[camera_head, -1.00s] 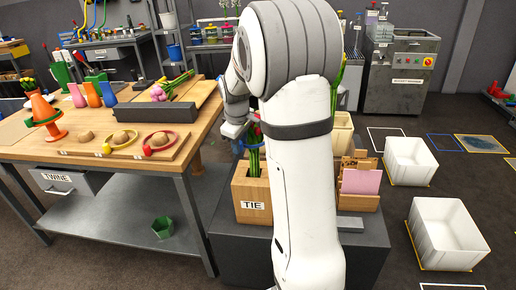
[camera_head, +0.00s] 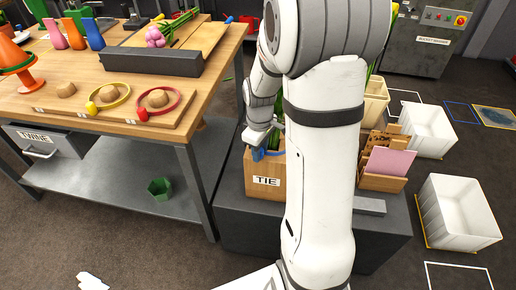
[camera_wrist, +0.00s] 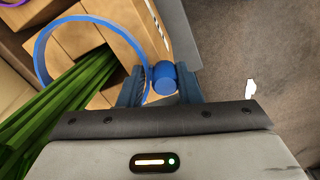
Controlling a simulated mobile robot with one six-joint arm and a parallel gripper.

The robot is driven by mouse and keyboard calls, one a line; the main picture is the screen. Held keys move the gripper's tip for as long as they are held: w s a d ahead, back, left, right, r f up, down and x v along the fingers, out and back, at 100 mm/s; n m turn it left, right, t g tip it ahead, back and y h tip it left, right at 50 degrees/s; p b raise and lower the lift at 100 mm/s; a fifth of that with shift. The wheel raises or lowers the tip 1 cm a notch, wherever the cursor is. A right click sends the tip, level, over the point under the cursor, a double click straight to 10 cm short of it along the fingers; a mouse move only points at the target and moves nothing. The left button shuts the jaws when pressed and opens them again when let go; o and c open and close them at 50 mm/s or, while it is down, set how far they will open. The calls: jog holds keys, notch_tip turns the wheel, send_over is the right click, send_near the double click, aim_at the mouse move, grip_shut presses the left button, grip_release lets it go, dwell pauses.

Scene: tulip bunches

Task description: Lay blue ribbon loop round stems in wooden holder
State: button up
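The wooden holder (camera_head: 264,168), labelled TIE, stands on a dark grey block, partly hidden by my arm in the head view. In the wrist view the holder (camera_wrist: 125,45) has green stems (camera_wrist: 62,112) running into its opening. The blue ribbon loop (camera_wrist: 43,45) appears around the stems' lower ends; its near side is hidden behind them. My gripper (camera_wrist: 162,88) is shut on the loop's blue knob (camera_wrist: 163,77). In the head view my gripper (camera_head: 262,147) is low at the holder's top, with a bit of blue showing.
Yellow (camera_head: 108,99) and red (camera_head: 158,102) loops lie on a wooden board on the workbench (camera_head: 85,58) at left. A wooden rack with a pink card (camera_head: 388,164) stands right of the holder. White crates (camera_head: 459,212) are on the floor at right.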

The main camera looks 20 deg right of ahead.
jog(key=o, duration=0.5)
jog(key=shift+w, duration=0.1)
jog(key=shift+o, duration=0.2)
notch_tip(320, 180, up, 8)
jog(key=p, duration=0.2)
jog(key=shift+a, duration=0.1)
dwell(0.4)
